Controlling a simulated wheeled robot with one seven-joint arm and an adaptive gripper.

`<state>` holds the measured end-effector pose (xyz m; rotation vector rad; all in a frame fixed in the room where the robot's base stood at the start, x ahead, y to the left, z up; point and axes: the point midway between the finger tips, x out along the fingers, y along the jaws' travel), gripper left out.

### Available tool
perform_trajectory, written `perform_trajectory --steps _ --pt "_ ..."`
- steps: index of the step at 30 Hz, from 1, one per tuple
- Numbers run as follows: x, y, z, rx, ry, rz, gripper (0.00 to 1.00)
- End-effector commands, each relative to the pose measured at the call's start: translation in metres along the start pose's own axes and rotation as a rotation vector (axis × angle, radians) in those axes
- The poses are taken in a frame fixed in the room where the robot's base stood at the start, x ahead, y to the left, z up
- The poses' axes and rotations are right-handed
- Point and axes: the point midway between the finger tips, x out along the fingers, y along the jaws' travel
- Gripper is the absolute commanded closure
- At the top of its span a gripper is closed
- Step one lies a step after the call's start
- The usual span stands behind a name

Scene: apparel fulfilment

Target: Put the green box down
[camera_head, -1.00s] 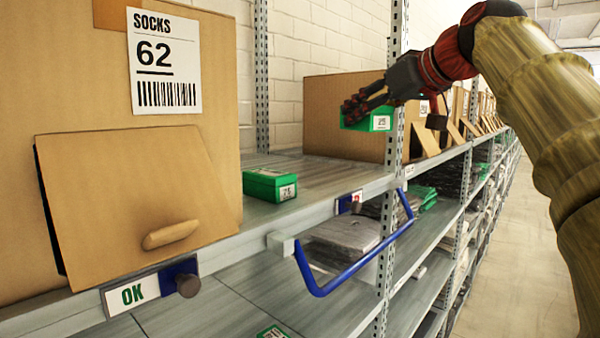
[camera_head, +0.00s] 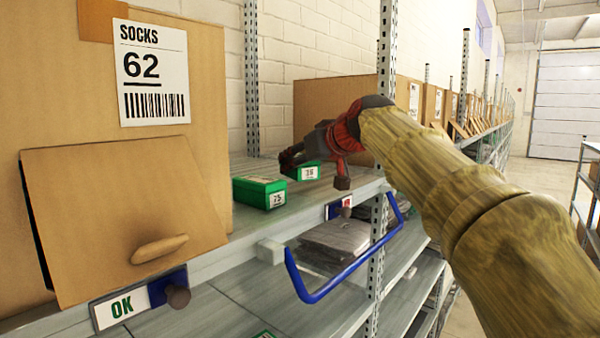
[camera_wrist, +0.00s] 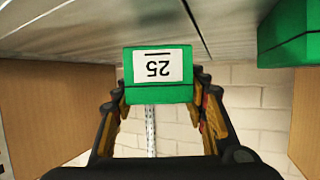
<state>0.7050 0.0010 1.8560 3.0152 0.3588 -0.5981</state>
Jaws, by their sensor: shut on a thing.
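My gripper (camera_head: 293,157) is shut on a small green box (camera_head: 312,173) with a white label, held low over the grey shelf (camera_head: 245,235). In the wrist view, which shows the scene upside down, the held box (camera_wrist: 158,95) sits between the dark fingers with its "25" label facing the camera. It is close to the shelf surface; I cannot tell whether it touches. A second green box (camera_head: 258,192) rests on the shelf to the left of the held one, with a gap between them. Part of it shows at the wrist view's upper right (camera_wrist: 292,35).
A large cardboard SOCKS 62 box (camera_head: 195,80) stands at left. Another cardboard box (camera_head: 315,100) stands behind my gripper. A metal upright (camera_head: 386,45) and a blue bar (camera_head: 345,275) are at the shelf front. Bare shelf shows around the boxes.

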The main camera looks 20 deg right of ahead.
Motion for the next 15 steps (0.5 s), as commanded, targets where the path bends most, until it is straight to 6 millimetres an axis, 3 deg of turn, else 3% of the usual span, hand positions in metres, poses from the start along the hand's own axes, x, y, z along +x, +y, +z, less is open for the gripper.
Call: perform_trajectory --steps 6,15 --pt "0.007 0.001 0.023 0.000 0.000 0.001 0.82" --pt "0.009 0.001 0.025 0.000 0.000 0.001 0.82"
